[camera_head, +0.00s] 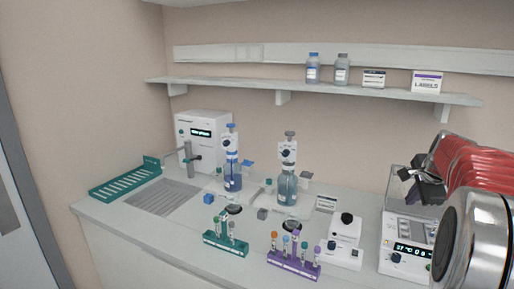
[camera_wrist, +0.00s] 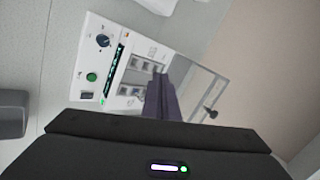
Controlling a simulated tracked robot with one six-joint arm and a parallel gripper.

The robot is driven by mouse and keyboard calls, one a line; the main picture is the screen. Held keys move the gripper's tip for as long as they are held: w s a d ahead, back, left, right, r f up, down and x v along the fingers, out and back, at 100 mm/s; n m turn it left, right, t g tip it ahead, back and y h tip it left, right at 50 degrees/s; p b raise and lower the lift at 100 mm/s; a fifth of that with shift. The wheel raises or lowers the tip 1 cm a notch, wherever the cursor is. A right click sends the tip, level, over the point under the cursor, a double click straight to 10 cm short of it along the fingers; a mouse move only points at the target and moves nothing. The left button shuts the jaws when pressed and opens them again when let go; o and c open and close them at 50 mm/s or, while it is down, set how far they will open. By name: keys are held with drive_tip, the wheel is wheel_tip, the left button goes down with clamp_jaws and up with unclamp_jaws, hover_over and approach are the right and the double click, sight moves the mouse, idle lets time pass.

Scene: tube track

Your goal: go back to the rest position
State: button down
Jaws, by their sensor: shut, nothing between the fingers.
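My gripper (camera_head: 410,188) is at the right of the head view, raised above a white heating device (camera_head: 405,245) with a lit display. In the wrist view, the dark fingers of my gripper (camera_wrist: 161,97) are together with nothing between them. The same device (camera_wrist: 118,68) lies beyond them, with its knob, green button and display; the fingers hide part of it. I cannot tell the exact height of the gripper above it.
A green rack (camera_head: 226,244) and a purple rack (camera_head: 294,266) with tubes stand at the counter's front. A small white device (camera_head: 343,240) stands left of the heating device. Two dispenser bottles (camera_head: 233,180) stand further back. A shelf (camera_head: 310,90) runs along the wall.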

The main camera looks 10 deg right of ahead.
drive_tip(key=s+a+f+n+y, duration=0.1)
drive_tip(key=s+a+n, duration=0.6)
drive_tip(key=a, duration=0.8)
drive_tip(key=s+a+f+n+y, duration=0.1)
drive_tip(key=s+a+f+n, duration=0.2)
drive_tip(key=s+a+n, duration=0.4)
drive_tip(key=s+a+f+n+y, duration=0.1)
drive_tip(key=s+a+f+n, duration=0.2)
drive_tip(key=a, duration=2)
drive_tip(key=s+n, duration=0.5)
drive_tip(key=shift+a+g+y, duration=0.3)
drive_tip(key=shift+a, duration=0.1)
drive_tip(key=shift+f, duration=0.1)
